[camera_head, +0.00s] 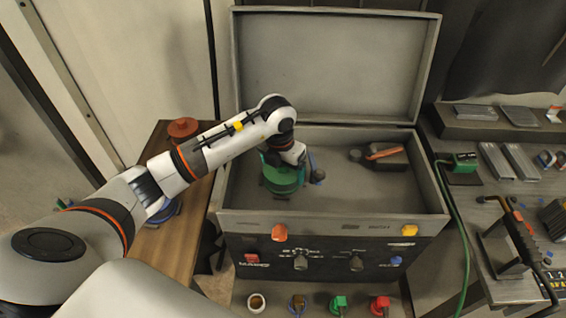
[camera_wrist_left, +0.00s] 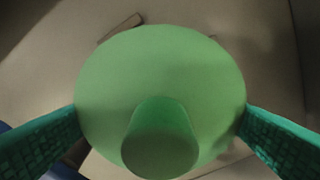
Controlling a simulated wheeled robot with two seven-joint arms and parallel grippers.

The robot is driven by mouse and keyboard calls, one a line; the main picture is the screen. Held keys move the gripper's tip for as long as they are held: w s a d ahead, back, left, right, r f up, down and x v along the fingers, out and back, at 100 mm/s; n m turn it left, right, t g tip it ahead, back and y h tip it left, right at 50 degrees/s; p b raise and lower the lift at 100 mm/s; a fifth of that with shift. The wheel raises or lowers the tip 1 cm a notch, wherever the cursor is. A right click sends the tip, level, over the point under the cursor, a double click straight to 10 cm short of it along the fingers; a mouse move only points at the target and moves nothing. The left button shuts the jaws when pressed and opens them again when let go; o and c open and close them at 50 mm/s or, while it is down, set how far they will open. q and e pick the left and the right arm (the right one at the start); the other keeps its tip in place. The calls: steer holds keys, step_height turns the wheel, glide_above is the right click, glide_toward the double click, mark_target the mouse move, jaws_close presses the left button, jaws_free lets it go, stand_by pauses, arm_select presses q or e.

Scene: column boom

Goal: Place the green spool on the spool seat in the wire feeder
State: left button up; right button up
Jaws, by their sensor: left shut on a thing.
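My left gripper (camera_head: 287,165) reaches into the open wire feeder (camera_head: 335,216) from the left, pointing down. It is shut on the green spool (camera_head: 283,182), which is in the left part of the feeder's box. In the left wrist view the spool (camera_wrist_left: 160,75) fills the middle, its round hub towards the camera, with a finger at each side. I cannot tell whether the spool touches the box floor. The spool seat is not clearly visible; a small dark and blue part (camera_head: 317,176) shows just right of the spool. My right gripper is not in view.
The feeder's lid (camera_head: 325,65) stands open at the back. A dark block with an orange lever (camera_head: 384,153) is in the box's right part. A wooden table (camera_head: 152,148) at left holds a red-brown spool (camera_head: 183,127) and a partly hidden blue one. A cluttered bench (camera_head: 490,205) is at right.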

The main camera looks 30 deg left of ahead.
mark_target(280, 167)
arm_select(q)
steer(key=shift+w+r, duration=0.1)
steer(key=o, duration=1.5)
steer(key=shift+r, duration=0.25)
steer(key=r+b, duration=0.1)
steer(key=r, duration=0.2)
steer(key=s+r+b, duration=0.1)
steer(key=r, duration=0.3)
steer(key=r+b, duration=0.1)
steer(key=r, duration=0.2)
steer(key=shift+s+r, duration=0.2)
steer(key=shift+s, duration=0.05)
steer(key=shift+s+r, duration=0.1)
steer(key=shift+r, duration=0.4)
